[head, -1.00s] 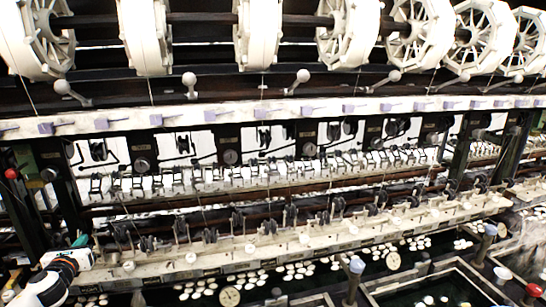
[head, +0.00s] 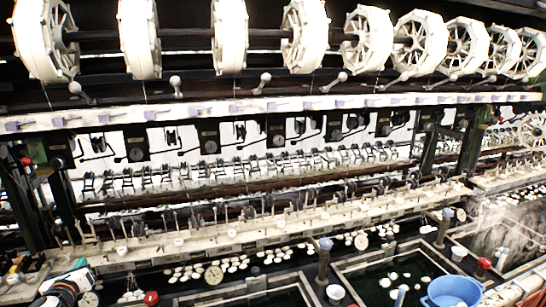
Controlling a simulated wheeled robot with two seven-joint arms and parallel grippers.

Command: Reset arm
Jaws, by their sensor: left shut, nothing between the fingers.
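My left gripper (head: 80,266) shows at the lower left, at the end of my white and black arm. It is shut with nothing held, in front of the cream ledge (head: 150,254) of the reeling machine. Its fingertips are small and partly hard to make out. My right gripper is outside the view.
Large white reels (head: 230,38) line the top of the machine. Dark water basins with floating white cocoons (head: 192,272) lie below the ledge. A blue bucket (head: 453,291) stands at the lower right. Posts with blue and red caps rise between the basins.

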